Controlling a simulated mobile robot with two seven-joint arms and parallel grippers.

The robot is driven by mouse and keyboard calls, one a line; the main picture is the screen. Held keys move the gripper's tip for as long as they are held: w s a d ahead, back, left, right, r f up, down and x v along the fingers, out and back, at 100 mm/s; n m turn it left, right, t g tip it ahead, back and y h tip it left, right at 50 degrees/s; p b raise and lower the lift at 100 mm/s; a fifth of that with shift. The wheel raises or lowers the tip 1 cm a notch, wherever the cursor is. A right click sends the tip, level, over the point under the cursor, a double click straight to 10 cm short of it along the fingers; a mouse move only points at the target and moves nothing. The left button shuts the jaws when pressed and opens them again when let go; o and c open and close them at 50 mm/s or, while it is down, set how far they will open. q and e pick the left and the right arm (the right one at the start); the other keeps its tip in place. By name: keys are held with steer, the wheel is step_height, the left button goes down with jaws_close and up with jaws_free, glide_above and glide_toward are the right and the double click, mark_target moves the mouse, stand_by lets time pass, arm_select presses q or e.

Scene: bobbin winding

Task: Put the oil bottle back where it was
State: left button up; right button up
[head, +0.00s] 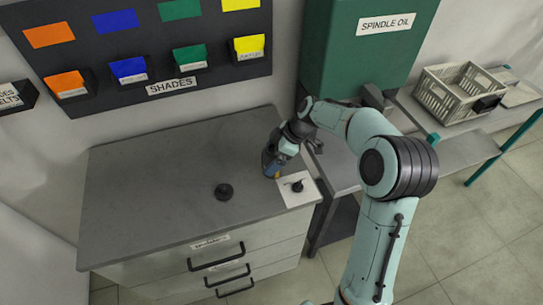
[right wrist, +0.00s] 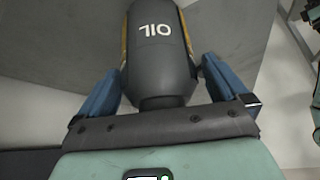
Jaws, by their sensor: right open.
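The oil bottle (right wrist: 158,50) is dark grey with white "OIL" lettering. In the right wrist view it lies between the two blue fingers of my right gripper (right wrist: 160,80). The fingers are open on either side of it, and whether they touch it I cannot tell. In the head view my right gripper (head: 272,167) is low over the right part of the grey cabinet top, and the bottle is mostly hidden by it. My left gripper is not in view.
A green spindle oil tank (head: 350,55) stands behind right. A beige crate (head: 455,95) is on the bench at right. A rack with coloured cards (head: 140,75) hangs behind.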

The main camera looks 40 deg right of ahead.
steer(key=v, duration=1.1)
steer(key=shift+s, duration=0.15)
